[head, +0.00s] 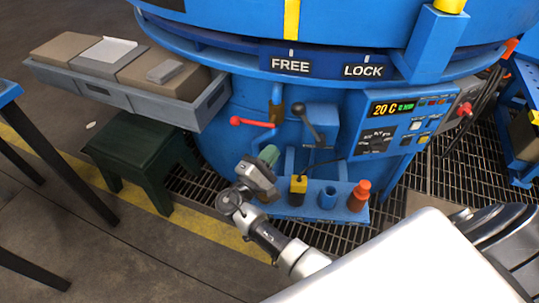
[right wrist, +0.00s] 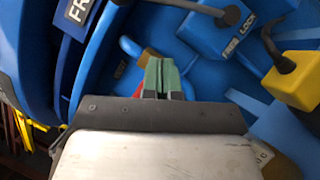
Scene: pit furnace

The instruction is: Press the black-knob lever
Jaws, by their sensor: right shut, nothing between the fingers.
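The black-knob lever (head: 308,123) slants up and to the left from a blue box (head: 322,117) on the furnace front, under the FREE and LOCK plates. In the right wrist view the dark lever (right wrist: 196,8) shows at the top, beside its blue box (right wrist: 212,36). My right gripper (head: 268,154) is below and left of the lever, apart from it. Its green fingertips (right wrist: 160,74) are together and empty. A red-knobbed lever (head: 252,122) is just above the gripper; in the wrist view the fingers mostly hide it. My left gripper is not in view.
A blue holder (head: 284,211) with a yellow plug (head: 298,185) and an orange-red plug (head: 359,195) stands right of the gripper. A control panel (head: 394,128) is right of the lever. A green stool (head: 140,160) and a grey tray (head: 60,78) are at left.

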